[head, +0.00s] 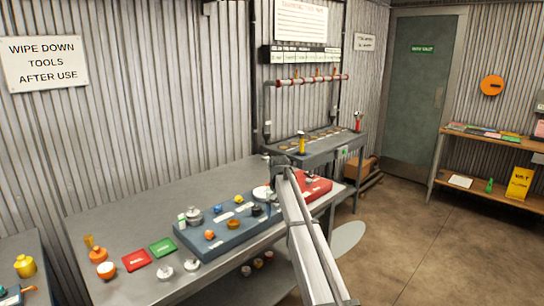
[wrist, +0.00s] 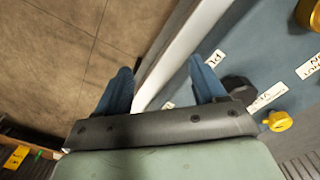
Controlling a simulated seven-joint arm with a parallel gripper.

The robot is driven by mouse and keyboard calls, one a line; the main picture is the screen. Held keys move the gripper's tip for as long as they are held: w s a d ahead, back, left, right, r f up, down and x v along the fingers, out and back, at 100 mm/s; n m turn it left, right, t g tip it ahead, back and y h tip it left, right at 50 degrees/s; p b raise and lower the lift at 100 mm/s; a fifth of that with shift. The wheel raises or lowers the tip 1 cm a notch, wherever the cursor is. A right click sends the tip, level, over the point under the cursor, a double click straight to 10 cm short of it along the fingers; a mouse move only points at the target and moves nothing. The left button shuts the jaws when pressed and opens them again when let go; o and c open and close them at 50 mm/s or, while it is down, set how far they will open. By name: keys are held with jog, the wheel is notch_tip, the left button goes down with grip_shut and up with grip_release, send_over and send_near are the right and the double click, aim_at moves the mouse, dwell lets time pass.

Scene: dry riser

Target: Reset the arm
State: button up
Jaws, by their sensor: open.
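My gripper (wrist: 162,88) shows in the wrist view with its two blue fingers spread apart and nothing between them. It hangs over the bench's pale front edge (wrist: 182,50), with brown floor to the left and the blue board to the right. In the head view my arm rises from the bottom edge to the bench, reaching across its front edge by the red board (head: 318,187). The fingertips are hard to make out there. The blue board (head: 204,247) lies just left of the arm. I cannot tell how high the fingers are above the bench.
Several knobs and fittings stand on the blue board, including a yellow one (wrist: 278,121) and a dark one (wrist: 238,88) near the right finger. A red card (head: 137,260) and a green card (head: 162,247) lie on the bench (head: 130,215). Open floor (head: 425,245) lies right.

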jog(key=s+d+f+g, duration=0.1)
jog(key=s+d+f, duration=0.3)
jog(key=s+f, duration=0.75)
jog(key=s+d+f+g, duration=0.1)
jog(key=s+d+f, duration=0.3)
jog(key=s+f, duration=0.7)
jog(key=s+d+f+g, duration=0.1)
jog(key=s+d+f, duration=0.45)
jog(key=f, duration=0.95)
jog(key=s+f+g, duration=0.1)
jog(key=s+f, duration=0.3)
jog(key=s, duration=0.9)
jog(key=s+d+f+g, duration=0.1)
jog(key=s+f, duration=0.4)
jog(key=s, duration=0.9)
jog(key=s+f+g, duration=0.1)
jog(key=s+f, duration=0.3)
jog(key=s, duration=0.9)
jog(key=shift+s+d+f+n+g, duration=0.2)
jog(key=shift+s+d+n+g, duration=0.1)
jog(key=shift+s+d+g, duration=0.1)
